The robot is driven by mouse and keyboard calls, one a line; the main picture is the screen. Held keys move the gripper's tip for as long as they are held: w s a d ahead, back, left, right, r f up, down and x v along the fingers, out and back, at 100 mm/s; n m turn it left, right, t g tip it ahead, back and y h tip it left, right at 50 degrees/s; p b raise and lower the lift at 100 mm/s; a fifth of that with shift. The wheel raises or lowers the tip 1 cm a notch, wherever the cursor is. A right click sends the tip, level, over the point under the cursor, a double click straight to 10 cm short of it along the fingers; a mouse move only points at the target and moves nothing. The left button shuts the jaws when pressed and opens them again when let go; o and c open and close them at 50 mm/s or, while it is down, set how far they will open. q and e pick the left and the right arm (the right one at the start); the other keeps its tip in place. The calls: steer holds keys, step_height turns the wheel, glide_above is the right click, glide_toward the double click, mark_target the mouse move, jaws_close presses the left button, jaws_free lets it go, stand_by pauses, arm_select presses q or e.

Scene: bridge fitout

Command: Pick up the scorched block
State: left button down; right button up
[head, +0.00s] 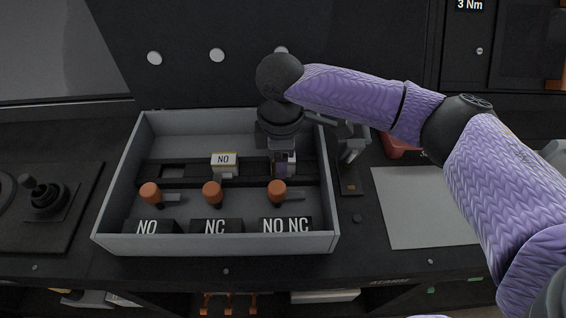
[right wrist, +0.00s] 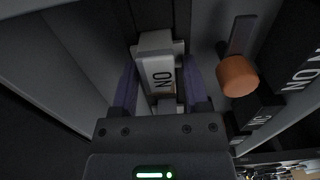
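My right gripper (head: 281,170) points down into the right part of the grey tray. In the right wrist view its purple fingers (right wrist: 162,85) stand apart on either side of a pale block marked NO (right wrist: 160,72). I see slim gaps beside the block, so the gripper looks open around it. In the head view the gripper mostly hides this block; a pale edge (head: 292,163) shows. A second block with a yellow-edged NO label (head: 223,160) stands left of it on the dark rail. I cannot make out scorch marks on either. My left gripper is out of view.
The grey tray (head: 220,244) has raised walls. A joystick (head: 45,195) is at left. A grey mat (head: 425,205) lies clear at right.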

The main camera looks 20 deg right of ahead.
jaws_close()
stand_by(1.1)
